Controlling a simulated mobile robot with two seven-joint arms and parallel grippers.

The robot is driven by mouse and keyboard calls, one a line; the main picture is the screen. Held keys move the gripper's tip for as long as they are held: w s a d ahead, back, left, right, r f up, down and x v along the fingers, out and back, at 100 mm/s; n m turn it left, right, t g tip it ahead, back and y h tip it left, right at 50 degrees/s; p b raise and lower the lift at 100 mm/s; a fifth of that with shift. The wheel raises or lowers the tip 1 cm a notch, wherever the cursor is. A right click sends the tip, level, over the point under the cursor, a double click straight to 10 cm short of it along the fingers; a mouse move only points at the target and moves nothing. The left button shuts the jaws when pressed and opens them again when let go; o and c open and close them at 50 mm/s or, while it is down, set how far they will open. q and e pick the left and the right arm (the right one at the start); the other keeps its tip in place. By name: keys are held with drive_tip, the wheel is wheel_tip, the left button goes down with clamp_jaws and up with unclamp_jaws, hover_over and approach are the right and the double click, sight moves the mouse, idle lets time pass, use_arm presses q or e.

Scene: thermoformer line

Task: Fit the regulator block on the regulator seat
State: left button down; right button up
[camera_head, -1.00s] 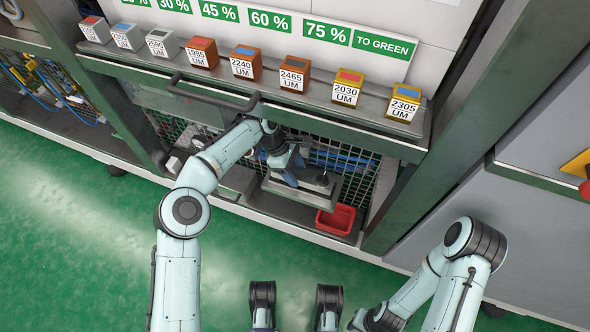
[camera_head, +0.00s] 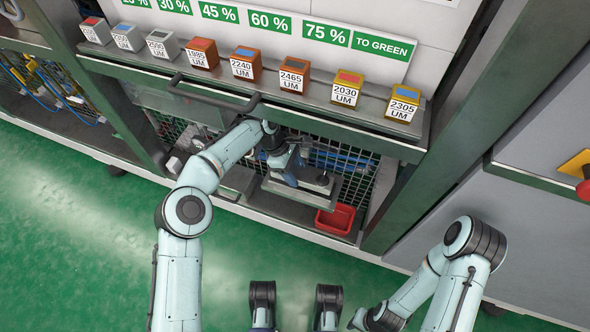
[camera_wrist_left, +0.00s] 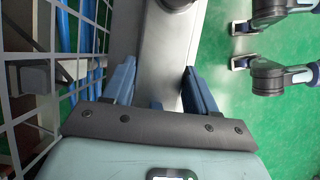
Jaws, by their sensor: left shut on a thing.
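My left gripper (camera_head: 290,172) reaches into the opening under the machine's front ledge. In the left wrist view its two blue fingers (camera_wrist_left: 158,82) stand on either side of a light grey metal body, which I take to be the regulator block (camera_wrist_left: 163,55). In the head view the block (camera_head: 314,178) shows to the right of the fingers, with a dark round knob on top. It is over a grey metal platform (camera_head: 300,197). The regulator seat cannot be made out, and contact under the block is hidden. My right gripper (camera_head: 362,320) is partly cut off at the bottom edge.
A red bin (camera_head: 335,219) stands just below and right of the platform. Wire mesh (camera_head: 356,188) and blue hoses (camera_head: 340,160) lie behind. The ledge with a bar handle (camera_head: 215,98) and several labelled blocks (camera_head: 243,62) overhangs the opening. The green floor (camera_head: 90,230) is clear.

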use_arm(q)
drive_tip(key=shift+f+b, duration=0.3)
drive_tip(key=shift+f, duration=0.5)
drive_tip(key=shift+r, duration=0.1)
idle(0.3)
drive_tip(key=shift+r+p, duration=0.3)
drive_tip(key=shift+r, duration=0.1)
drive_tip(key=shift+f, duration=0.35)
idle(1.9)
drive_tip(key=shift+r, duration=0.4)
idle(1.2)
drive_tip(key=shift+f, duration=0.6)
idle(0.3)
drive_tip(key=shift+r, duration=0.1)
drive_tip(key=shift+r, duration=0.45)
